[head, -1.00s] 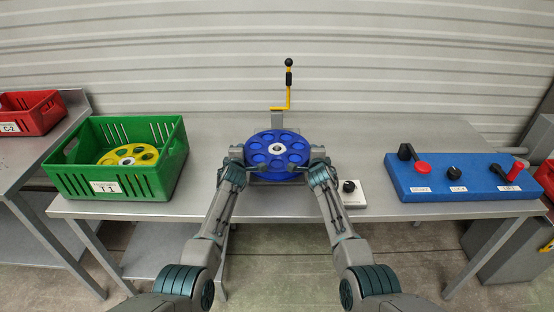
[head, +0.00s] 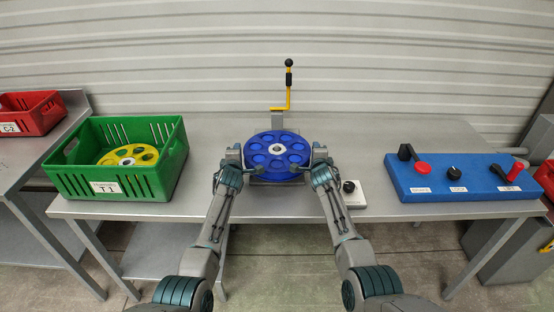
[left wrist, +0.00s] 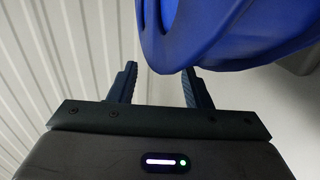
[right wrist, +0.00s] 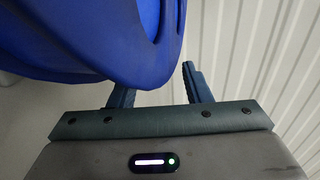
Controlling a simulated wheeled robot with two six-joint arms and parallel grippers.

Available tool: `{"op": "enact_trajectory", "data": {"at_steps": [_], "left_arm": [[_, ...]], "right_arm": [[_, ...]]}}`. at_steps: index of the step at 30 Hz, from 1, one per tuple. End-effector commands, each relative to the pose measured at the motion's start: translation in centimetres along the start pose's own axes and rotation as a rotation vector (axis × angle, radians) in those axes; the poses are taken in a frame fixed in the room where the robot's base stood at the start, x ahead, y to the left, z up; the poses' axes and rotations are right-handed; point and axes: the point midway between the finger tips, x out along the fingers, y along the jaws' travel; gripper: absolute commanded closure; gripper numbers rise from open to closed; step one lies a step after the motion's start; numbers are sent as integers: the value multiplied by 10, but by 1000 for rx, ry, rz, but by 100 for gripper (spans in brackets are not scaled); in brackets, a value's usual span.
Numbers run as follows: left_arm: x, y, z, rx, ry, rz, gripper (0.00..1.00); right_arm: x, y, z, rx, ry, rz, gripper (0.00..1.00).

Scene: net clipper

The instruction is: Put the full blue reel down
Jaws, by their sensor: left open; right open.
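The blue reel (head: 264,157) sits flat on the grey fixture at the middle of the table, below the yellow lever. Its hub is pale with a dark centre. My left gripper (head: 229,166) is at the reel's left side, open, its fingers apart and clear of the rim. In the left wrist view the reel (left wrist: 225,30) is above and right of the open fingers (left wrist: 158,85). My right gripper (head: 321,162) is at the reel's right side, also open. In the right wrist view the reel (right wrist: 90,40) is above and left of the fingers (right wrist: 158,85).
A green crate (head: 150,181) holding a yellow reel (head: 128,156) stands at left. A red crate (head: 30,121) is farther left. A small box with a black knob (head: 349,187) is beside my right arm. A blue control panel (head: 460,188) is at right.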

Motion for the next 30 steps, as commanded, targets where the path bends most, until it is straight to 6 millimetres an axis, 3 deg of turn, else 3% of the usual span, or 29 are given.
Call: {"op": "enact_trajectory", "data": {"at_steps": [18, 24, 30], "left_arm": [[-88, -1, 1, -1, -4, -1, 56], [-104, 0, 1, 0, -4, -1, 56], [-107, 0, 0, 0, -4, -2, 56]], "right_arm": [[0, 0, 0, 0, 0, 0, 56], [0, 0, 0, 0, 0, 0, 56], [-6, 1, 0, 2, 2, 0, 56]]}}
